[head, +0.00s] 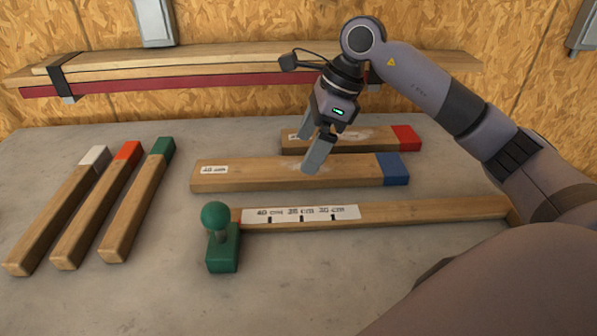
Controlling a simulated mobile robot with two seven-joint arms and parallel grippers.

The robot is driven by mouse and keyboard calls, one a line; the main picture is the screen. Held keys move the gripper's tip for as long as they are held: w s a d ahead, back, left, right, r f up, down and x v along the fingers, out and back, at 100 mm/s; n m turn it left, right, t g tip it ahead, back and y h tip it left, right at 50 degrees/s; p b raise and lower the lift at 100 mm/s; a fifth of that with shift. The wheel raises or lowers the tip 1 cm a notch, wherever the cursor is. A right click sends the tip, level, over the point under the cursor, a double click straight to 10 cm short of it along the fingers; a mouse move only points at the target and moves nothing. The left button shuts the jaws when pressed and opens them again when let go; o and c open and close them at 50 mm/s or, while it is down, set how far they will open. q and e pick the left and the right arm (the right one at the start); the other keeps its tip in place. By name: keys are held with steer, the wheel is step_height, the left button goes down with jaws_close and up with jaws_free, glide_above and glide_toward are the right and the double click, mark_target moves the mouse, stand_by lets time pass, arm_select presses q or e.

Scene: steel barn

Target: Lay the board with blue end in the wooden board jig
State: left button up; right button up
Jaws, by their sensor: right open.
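The board with the blue end (285,174) lies flat on the grey table, its blue end to the right and a small white label at its left. My right gripper (311,148) is over the middle of this board with its fingers apart. The nearer finger overlaps the board's top face; I cannot tell whether it touches. The farther finger is partly hidden. In front of the board is what looks like the wooden board jig (430,211), a long wooden strip with a centimetre scale and a green knobbed stop (221,240) at its left end. My left gripper is not in view.
A board with a red end (356,139) lies just behind. At left lie three boards with white (62,205), orange-red (98,205) and green (140,200) ends. A wooden shelf (200,62) runs along the back wall. The table front is clear at left and centre.

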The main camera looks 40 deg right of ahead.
steer(key=x, duration=0.4)
steer(key=shift+d+f, duration=0.2)
steer(key=shift+f, duration=0.2)
steer(key=shift+r, duration=0.1)
steer(key=c, duration=1.2)
arm_select(q)
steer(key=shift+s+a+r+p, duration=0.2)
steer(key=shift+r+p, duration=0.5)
steer(key=shift+p, duration=0.55)
arm_select(e)
step_height(320, 180, up, 20)
